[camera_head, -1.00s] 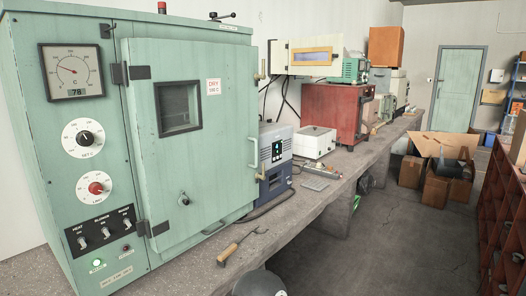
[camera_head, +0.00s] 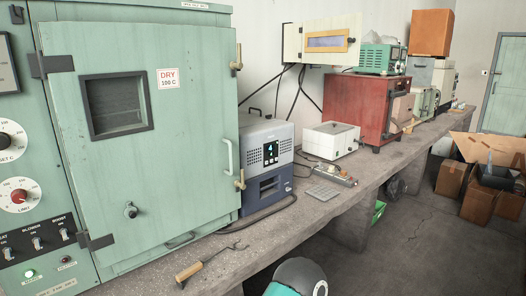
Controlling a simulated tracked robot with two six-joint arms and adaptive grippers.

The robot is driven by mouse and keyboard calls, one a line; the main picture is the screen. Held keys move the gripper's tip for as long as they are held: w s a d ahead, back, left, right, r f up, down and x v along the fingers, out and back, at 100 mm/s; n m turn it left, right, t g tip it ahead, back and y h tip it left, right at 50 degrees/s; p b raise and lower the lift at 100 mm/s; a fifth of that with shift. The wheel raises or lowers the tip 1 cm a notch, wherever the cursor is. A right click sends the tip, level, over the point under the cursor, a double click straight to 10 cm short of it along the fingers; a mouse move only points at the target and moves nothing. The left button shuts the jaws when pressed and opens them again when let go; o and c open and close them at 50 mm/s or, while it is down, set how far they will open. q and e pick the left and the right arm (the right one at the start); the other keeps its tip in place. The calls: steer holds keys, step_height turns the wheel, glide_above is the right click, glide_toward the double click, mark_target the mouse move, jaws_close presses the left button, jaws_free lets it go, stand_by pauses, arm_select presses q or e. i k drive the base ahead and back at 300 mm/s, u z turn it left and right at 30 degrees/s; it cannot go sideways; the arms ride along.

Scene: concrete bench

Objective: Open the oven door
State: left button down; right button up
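The oven is a large pale green cabinet (camera_head: 135,12) at the left of the bench. Its door (camera_head: 190,130) has a small dark window (camera_head: 116,104), a red-and-white "DRY 100 C" label (camera_head: 168,79) and dark hinges on its left side. A small round knob (camera_head: 130,210) is low on the door. Neither gripper is in view; only a rounded dark and teal part of my arm shows at the bottom edge.
A hand tool with a wooden handle (camera_head: 188,273) lies on the concrete bench (camera_head: 150,279) in front of the oven. A blue-grey device (camera_head: 266,166) stands close to the oven's right. A white box (camera_head: 331,139) and a red oven (camera_head: 357,108) stand farther along. Floor is open at lower right.

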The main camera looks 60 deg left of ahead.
mark_target(179, 167)
steer(key=z, duration=0.3)
steer(key=i, duration=0.55)
steer(key=u, duration=2.9)
steer(key=i, duration=1)
steer(key=z, duration=0.15)
steer(key=k, duration=0.9)
steer(key=u, duration=0.2)
steer(key=i, duration=0.55)
